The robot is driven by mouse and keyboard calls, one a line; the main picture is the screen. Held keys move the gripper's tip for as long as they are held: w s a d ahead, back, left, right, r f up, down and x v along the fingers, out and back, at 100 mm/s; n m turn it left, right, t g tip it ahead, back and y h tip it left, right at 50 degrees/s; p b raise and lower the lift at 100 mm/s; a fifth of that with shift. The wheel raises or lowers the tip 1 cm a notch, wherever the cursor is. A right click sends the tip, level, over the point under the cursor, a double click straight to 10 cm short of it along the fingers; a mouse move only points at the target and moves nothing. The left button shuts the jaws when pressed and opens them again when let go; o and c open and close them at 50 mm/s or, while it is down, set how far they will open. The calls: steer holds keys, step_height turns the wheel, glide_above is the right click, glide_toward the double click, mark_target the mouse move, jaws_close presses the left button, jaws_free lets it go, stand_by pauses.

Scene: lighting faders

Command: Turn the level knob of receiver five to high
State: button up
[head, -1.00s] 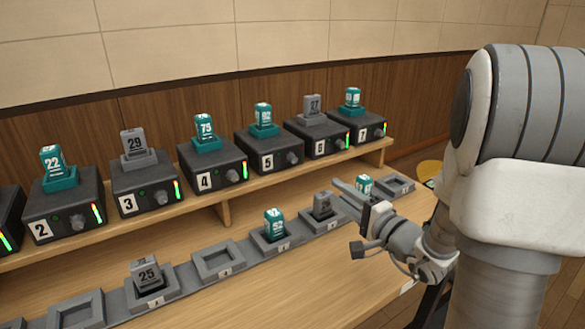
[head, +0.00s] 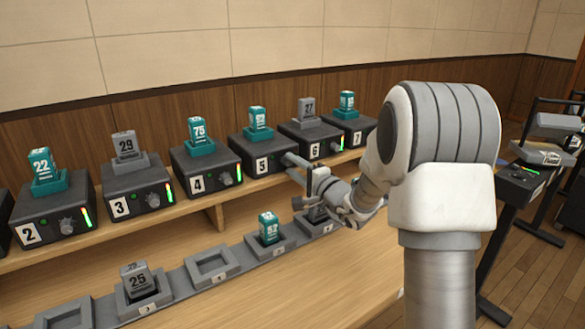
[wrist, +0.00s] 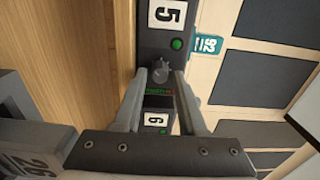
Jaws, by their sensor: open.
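Receiver five (head: 248,157) is a dark box on the shelf with a teal pack numbered 92 on top. My gripper (head: 291,166) is open in front of its right side and hides its knob in the head view. In the wrist view the level knob (wrist: 162,71) of receiver five shows, below the 5 label and a lit green light (wrist: 177,44). My gripper (wrist: 160,78) has its fingertips on either side of the knob; I cannot tell whether they touch it. A small green and red meter (wrist: 158,92) shows between the fingers.
Receiver four (head: 195,168) stands left of receiver five and receiver six (head: 312,135) stands close on its right. A row of grey trays (head: 212,263), some holding packs, lies on the lower desk. A black stand (head: 520,190) is at the far right.

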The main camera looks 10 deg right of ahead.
steer(key=shift+w+a, duration=0.15)
steer(key=shift+w, duration=0.1)
jaws_close()
steer(key=shift+m, duration=0.3)
